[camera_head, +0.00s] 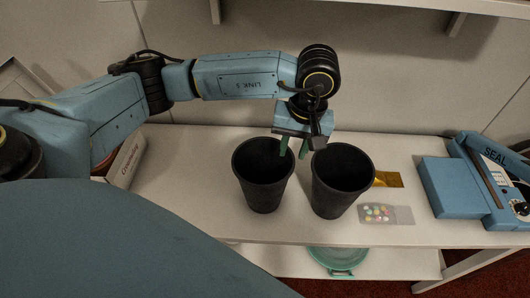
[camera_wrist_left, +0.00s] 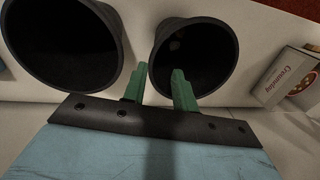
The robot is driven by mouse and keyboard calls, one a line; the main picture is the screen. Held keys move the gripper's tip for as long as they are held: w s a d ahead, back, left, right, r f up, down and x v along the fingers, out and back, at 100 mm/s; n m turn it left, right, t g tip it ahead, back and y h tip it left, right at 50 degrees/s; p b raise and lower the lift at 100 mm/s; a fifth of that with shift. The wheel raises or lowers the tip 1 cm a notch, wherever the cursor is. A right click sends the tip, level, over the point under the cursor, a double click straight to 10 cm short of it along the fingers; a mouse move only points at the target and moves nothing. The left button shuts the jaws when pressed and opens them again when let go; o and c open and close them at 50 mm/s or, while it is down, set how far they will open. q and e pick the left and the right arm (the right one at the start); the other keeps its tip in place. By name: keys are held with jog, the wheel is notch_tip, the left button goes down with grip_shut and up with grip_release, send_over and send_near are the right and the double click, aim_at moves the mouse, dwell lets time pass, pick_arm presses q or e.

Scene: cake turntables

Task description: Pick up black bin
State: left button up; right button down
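Two black bins stand upright on the white table, a left bin (camera_head: 262,190) and a right bin (camera_head: 336,195). My left gripper (camera_head: 293,148) points down at the back between them, its green fingers apart and nothing between them that I can make out. One finger overlaps the left bin's rim; the other is over the gap between the bins. In the left wrist view the gripper (camera_wrist_left: 160,85) has one finger in front of that same bin's mouth (camera_wrist_left: 200,50) and one just outside its rim. Contact cannot be told. The right gripper is out of view.
A white box (camera_head: 125,160) stands at the left. Right of the bins lie a gold packet (camera_head: 389,179) and a clear packet of coloured pieces (camera_head: 386,215). A blue box (camera_head: 449,188) and a SEAL machine (camera_head: 492,190) are further right. A green plate (camera_head: 338,259) sits on the lower shelf.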

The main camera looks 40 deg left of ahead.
aim_at(288, 175)
pick_arm(q)
jog(key=f, duration=0.4)
jog(key=shift+s+a+f, duration=0.15)
jog(key=shift+a+f, duration=0.1)
jog(key=shift+f, duration=0.1)
jog(key=shift+f+p, duration=0.5)
jog(key=shift+f, duration=2.5)
jog(key=shift+c, duration=0.3)
grip_shut()
